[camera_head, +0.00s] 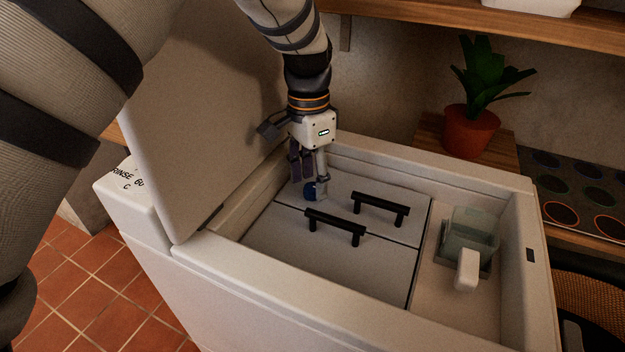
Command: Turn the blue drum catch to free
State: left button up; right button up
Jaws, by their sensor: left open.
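The blue drum catch (310,190) is a small blue knob on the drum flaps inside the open white top-loading machine. It sits near the left ends of the flaps, close to the seam between them. My left gripper (308,182) points down over it, open, with its fingertips at the catch. The fingers partly cover the catch, so I cannot tell whether they touch it or which way it is turned. The near flap (320,250) and the far flap (345,192) lie flat, each with a black bar handle. My right gripper is not in view.
The machine's raised lid (200,120) stands left of the arm. A clear cup with a white handle (468,270) sits in the right compartment. A potted plant (470,130) stands on a wooden surface behind. A wooden shelf (440,20) runs above.

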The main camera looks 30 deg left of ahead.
pick_arm(q)
jog(key=shift+f, duration=0.55)
grip_shut()
